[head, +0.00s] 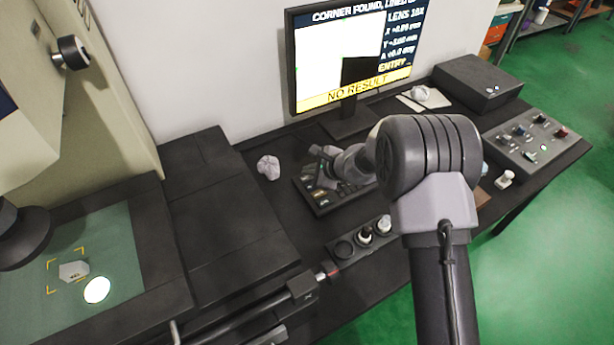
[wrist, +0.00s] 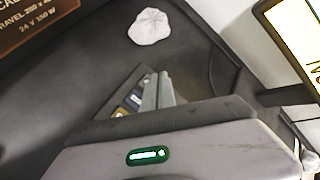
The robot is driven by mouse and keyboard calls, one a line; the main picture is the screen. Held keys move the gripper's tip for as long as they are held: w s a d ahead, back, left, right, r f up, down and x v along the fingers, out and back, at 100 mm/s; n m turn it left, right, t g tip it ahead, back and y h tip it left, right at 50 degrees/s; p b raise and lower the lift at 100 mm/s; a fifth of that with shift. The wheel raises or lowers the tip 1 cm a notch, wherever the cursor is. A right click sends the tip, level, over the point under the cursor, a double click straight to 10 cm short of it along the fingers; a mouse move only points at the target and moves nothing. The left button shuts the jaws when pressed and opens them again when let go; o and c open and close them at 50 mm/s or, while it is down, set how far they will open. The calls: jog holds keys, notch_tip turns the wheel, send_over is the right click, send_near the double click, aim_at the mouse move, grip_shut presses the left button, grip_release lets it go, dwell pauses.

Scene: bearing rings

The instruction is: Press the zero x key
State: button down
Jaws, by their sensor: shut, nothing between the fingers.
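A dark keypad (head: 322,202) with several small keys lies on the bench below the monitor. My gripper (head: 322,172) is over its left part, pointing down, with my wrist covering its right side. In the wrist view my gripper's fingers (wrist: 158,90) are together and empty, and a strip of the keypad (wrist: 131,101) with blue and yellow keys shows beside them. I cannot tell which key is zero x, nor whether the fingertips touch a key. The monitor (head: 352,58) shows "CORNER FOUND", X, Y and A readings, and a yellow "NO RESULT" bar.
A crumpled white cloth (head: 268,167) lies left of the keypad. A holder with round lenses (head: 343,250) is in front of it. A control box with knobs (head: 538,140) and a black box (head: 478,82) stand at right. A measuring stage (head: 120,245) with a small part is at left.

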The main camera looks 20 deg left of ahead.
aim_at(309, 180)
jog(key=shift+r, duration=0.15)
jog(key=shift+r+p, duration=1.55)
jog(key=shift+r, duration=0.9)
